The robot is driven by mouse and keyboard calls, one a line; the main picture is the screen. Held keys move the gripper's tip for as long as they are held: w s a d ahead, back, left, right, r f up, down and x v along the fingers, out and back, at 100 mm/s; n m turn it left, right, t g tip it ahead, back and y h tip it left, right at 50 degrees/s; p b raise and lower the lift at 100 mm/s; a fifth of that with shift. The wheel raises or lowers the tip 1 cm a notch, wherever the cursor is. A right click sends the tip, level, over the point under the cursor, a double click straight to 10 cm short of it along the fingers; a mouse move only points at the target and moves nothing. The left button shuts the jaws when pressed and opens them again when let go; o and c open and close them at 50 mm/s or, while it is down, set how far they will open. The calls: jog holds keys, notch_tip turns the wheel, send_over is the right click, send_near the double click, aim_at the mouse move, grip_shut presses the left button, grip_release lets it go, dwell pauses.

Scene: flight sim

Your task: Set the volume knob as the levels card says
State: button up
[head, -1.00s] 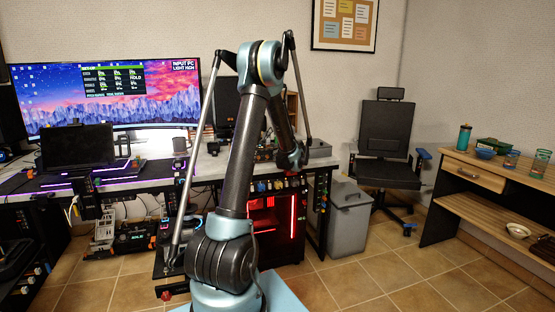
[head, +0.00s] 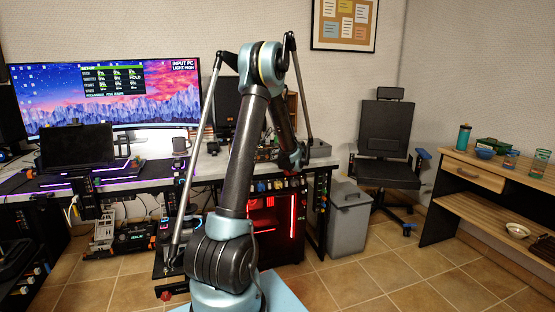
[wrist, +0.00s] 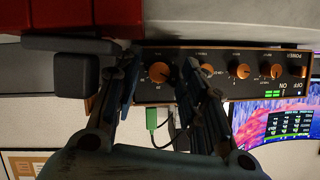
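In the wrist view, a dark amplifier panel (wrist: 206,56) with several orange knobs runs across the upper part, its lettering upside down. One orange knob (wrist: 160,72) sits in the gap between the fingers of my gripper (wrist: 164,68). The fingers are apart, with space on both sides of this knob; contact is not visible. Other orange knobs (wrist: 242,71) lie to the right. The knob labels are too small to read surely. In the head view, a dark readout panel with rows of figures (head: 113,80) shows on the wide monitor; I cannot tell whether it is the levels card.
A grey bin (head: 348,225) and a black chair (head: 388,140) stand right of the desk. A green plug (wrist: 151,119) with a cable is below the amplifier panel in the wrist view.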

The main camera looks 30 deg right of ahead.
jog(key=n+h, duration=0.2)
jog(key=n, duration=0.1)
jog(key=n+h, duration=0.1)
jog(key=shift+w+a+g, duration=0.1)
jog(key=shift+a+g, duration=0.2)
jog(key=shift+a, duration=0.05)
jog(key=v, duration=1.8)
jog(key=w+a+n+g+y, duration=0.1)
jog(key=a+y, duration=0.3)
jog(key=a, duration=1.7)
jog(key=shift+w+n+g+y, duration=0.3)
jog(key=shift+w+g+y, duration=0.1)
jog(key=shift+g, duration=0.1)
jog(key=shift+c, duration=0.6)
